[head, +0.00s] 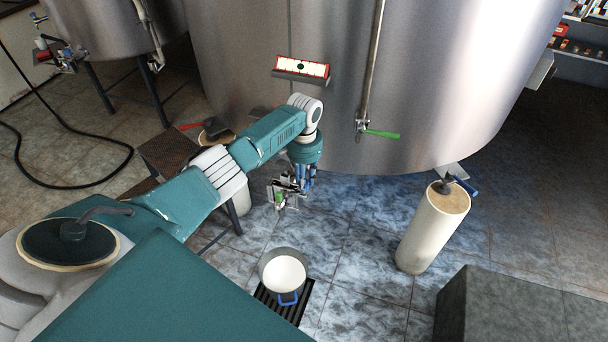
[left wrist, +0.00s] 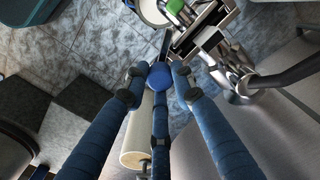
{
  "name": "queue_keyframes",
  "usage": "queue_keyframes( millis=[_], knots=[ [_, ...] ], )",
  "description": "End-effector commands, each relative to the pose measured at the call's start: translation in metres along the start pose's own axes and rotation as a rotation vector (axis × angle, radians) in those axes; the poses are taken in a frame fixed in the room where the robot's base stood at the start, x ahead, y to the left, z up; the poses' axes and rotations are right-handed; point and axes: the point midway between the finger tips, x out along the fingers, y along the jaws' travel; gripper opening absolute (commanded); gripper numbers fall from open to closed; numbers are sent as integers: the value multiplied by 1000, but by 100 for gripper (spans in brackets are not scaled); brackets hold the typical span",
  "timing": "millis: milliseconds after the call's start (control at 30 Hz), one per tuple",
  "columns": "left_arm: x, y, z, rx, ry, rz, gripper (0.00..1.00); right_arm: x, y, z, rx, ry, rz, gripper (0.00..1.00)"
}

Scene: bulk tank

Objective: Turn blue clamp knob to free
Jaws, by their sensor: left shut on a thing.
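The blue clamp knob (left wrist: 160,76) shows in the left wrist view as a round blue cap between my blue fingertips. My left gripper (left wrist: 157,83) is closed around it. In the head view my left gripper (head: 303,180) reaches down beside the metal outlet fitting (head: 283,192) under the big tank, and I cannot make out the knob there. In the left wrist view the metal clamp and pipe work (left wrist: 235,75) lies to the right of the knob, with a green part (left wrist: 175,6) above. The knob's stem is hidden. My right gripper is out of view.
The steel tank (head: 440,80) fills the back. A pan of white liquid (head: 283,273) stands on a black grate below the outlet. A pale cylinder (head: 430,232) stands to the right, with a grey block (head: 520,310) nearer. A brown step (head: 170,150) is at left.

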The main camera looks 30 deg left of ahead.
Motion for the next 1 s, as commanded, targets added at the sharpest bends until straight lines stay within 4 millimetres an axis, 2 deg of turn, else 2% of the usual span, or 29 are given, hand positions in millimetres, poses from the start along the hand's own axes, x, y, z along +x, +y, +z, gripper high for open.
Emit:
queue_keyframes(
  millis=[33, 400, 1000],
  knots=[
    [-4, 1, 0, -45, -1, 2, 0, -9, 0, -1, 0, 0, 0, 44],
    [-3, 1, -1, -397, 1, 2, 0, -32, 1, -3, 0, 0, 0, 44],
    [-2, 0, -1, -921, 2, 2, 0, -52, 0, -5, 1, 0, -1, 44]
  ],
)
